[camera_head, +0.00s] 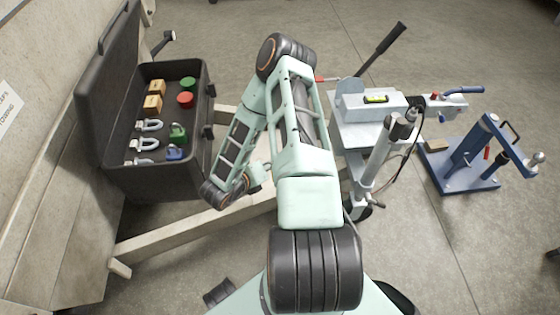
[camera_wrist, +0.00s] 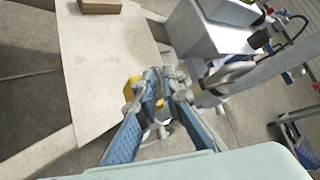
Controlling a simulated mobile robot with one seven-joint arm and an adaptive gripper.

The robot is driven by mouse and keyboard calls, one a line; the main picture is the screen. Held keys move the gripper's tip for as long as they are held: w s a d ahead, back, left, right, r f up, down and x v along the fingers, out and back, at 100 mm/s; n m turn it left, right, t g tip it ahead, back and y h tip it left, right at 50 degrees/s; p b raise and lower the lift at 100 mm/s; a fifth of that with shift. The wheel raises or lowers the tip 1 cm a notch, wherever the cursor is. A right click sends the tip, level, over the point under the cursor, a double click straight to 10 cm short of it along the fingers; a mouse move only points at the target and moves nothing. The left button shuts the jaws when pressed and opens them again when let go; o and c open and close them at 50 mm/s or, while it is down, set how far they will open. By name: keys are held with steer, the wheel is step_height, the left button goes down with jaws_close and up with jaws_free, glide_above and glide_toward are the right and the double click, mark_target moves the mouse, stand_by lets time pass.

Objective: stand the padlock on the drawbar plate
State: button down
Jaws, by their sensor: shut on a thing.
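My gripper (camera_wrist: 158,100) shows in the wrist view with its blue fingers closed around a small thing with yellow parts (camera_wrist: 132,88). It appears to be the padlock, but the fingers hide most of it and its tilt is unclear. A pale flat plate (camera_wrist: 108,65), which looks like the drawbar plate, lies beyond and left of the fingers. I cannot tell whether the held thing touches it. In the head view my arm hides the gripper and the held thing. A green padlock (camera_head: 177,132) and a blue padlock (camera_head: 175,153) lie in the open black case (camera_head: 165,187).
A tan block (camera_wrist: 100,6) lies at the plate's far end. A grey box-shaped fitting (camera_wrist: 205,38) stands to its right. In the head view a level (camera_head: 376,99) tops the trailer fitting, beside a jack post (camera_head: 376,160). A blue stand (camera_head: 470,160) is farther right.

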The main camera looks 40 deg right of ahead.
steer(key=w+d+f+b, duration=0.5)
steer(key=w+d+f, duration=0.4)
steer(key=f, duration=0.3)
steer(key=shift+w+d+f, duration=0.25)
steer(key=shift+w+f, duration=0.05)
steer(key=c, duration=2.5)
jaws_free()
steer(key=shift+f, duration=0.2)
steer(key=o, duration=0.5)
steer(key=shift+c, duration=0.2)
steer(key=shift+r, duration=0.1)
